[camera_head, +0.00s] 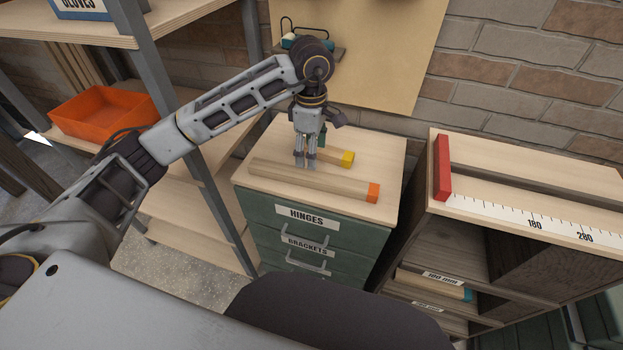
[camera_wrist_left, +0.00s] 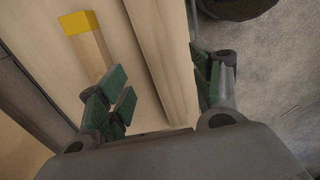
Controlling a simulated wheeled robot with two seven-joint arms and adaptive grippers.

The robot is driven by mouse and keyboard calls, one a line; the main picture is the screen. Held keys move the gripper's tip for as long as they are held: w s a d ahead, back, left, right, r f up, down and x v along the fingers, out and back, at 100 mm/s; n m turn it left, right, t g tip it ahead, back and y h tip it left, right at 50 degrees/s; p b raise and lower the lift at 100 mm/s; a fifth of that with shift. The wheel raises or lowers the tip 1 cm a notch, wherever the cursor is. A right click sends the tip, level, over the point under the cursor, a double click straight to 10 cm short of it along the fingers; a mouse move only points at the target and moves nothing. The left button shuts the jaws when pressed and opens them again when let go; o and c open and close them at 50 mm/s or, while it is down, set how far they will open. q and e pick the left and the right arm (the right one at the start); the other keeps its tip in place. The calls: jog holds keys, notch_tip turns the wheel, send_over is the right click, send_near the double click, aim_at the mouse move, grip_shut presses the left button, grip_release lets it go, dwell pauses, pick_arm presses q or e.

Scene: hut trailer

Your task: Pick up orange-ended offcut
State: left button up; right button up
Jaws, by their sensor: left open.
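The orange-ended offcut (camera_head: 315,180) is a long pale wooden stick lying flat across the front of the cabinet top, its orange end at the right. The yellow-ended offcut (camera_head: 338,156) is shorter and lies just behind it. My left gripper (camera_head: 305,163) points down over the offcuts, open. In the left wrist view, the long offcut (camera_wrist_left: 161,50) runs between the spread fingers (camera_wrist_left: 160,88), with its orange end out of frame. The yellow-ended offcut (camera_wrist_left: 90,45) lies beside the left finger, which partly covers it. I cannot tell the exact fingertip height. My right gripper is not in view.
The offcuts lie on a green drawer cabinet (camera_head: 260,193) labelled HINGES and BRACKETS. A shelf rack with an orange bin (camera_head: 102,112) stands at left. A bench with a red stop (camera_head: 442,168) and ruler stands at right. A brick wall and board are behind.

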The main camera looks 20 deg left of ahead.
pick_arm(q)
send_over(312, 175)
jog(key=f, duration=0.5)
jog(key=shift+s+f, duration=0.2)
jog(key=shift+s, duration=0.15)
jog(key=shift+f, duration=0.1)
jog(key=shift+w+f, duration=0.15)
jog(key=shift+f, duration=1.15)
jog(key=shift+w+f, duration=0.15)
jog(key=shift+f, duration=1.1)
jog(key=shift+r, duration=0.1)
jog(key=c, duration=1.3)
